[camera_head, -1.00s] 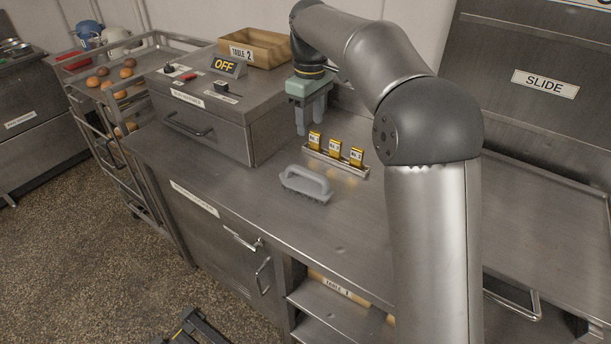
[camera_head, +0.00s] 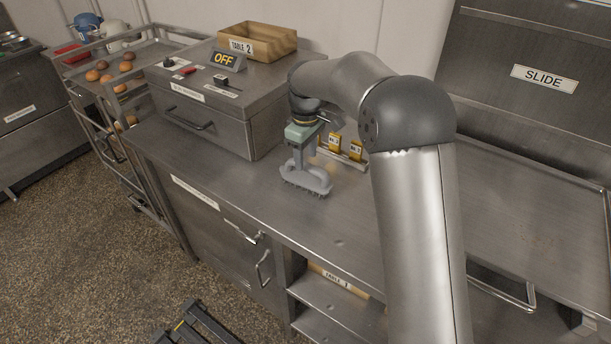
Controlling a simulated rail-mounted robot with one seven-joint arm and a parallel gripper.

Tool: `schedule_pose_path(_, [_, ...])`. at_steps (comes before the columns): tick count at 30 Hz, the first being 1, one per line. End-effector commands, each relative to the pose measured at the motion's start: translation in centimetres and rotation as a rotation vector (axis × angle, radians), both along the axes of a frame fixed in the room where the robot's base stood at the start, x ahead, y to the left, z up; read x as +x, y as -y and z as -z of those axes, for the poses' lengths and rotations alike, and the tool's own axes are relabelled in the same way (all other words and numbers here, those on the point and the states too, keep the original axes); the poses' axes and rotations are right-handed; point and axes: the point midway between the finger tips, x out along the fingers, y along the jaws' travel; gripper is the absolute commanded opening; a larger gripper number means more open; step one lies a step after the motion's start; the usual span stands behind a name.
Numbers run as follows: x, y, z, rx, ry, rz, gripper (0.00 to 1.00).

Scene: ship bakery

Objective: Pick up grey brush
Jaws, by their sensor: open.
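The grey brush (camera_head: 314,183) lies bristles down on the steel counter, its arched handle on top. My gripper (camera_head: 304,166) is directly above the brush, pointing down, with its fingers at the height of the handle. The jaws are open. The fingers overlap the handle in this view, and I cannot tell whether they touch it or lie on both sides of it.
A rack with yellow tags (camera_head: 340,148) stands just behind the brush, partly hidden by my arm. The steel oven box (camera_head: 245,135) with an OFF sign (camera_head: 225,60) is to the left. The counter in front (camera_head: 255,195) is clear.

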Motion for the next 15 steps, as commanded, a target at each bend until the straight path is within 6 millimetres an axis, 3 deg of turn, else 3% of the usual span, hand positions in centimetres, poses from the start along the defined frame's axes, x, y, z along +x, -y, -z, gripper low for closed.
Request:
schedule_pose_path(6, [-0.2,0.0,3.2,0.000,-0.004,0.000,0.47])
schedule_pose_path(15, [-0.2,0.0,4.1,0.000,0.000,0.000,0.47])
